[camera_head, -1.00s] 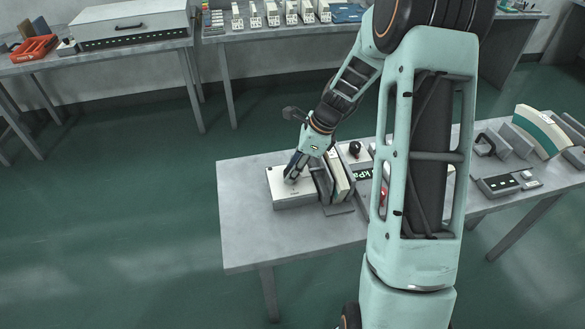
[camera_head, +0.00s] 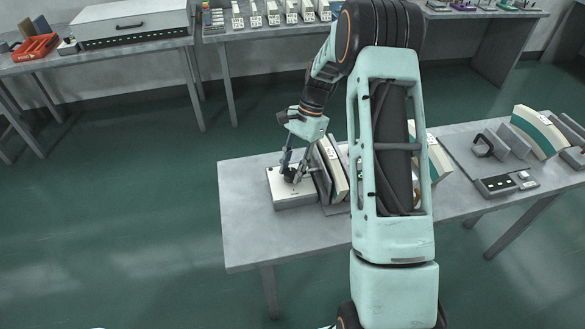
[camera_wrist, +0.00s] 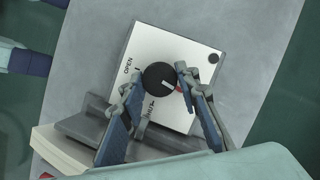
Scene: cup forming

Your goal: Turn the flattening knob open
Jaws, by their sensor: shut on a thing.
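The flattening knob (camera_wrist: 157,76) is round and black with a white pointer line, on the top of a white box (camera_wrist: 150,45). In the wrist view its line points to the lower right, towards a red mark. The word OPEN is printed on the box to the left of the knob; another label below it is partly hidden. My gripper (camera_wrist: 158,82) is shut on the knob, one finger on each side. In the head view the box (camera_head: 294,202) stands at the table's left end, with my gripper (camera_head: 292,173) coming down on it from above.
Curved cream and grey panels (camera_head: 334,170) stand upright just right of the box. The grey table (camera_head: 250,230) is clear left of and in front of it. My arm hides the table's middle. More equipment (camera_head: 507,185) sits on the right.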

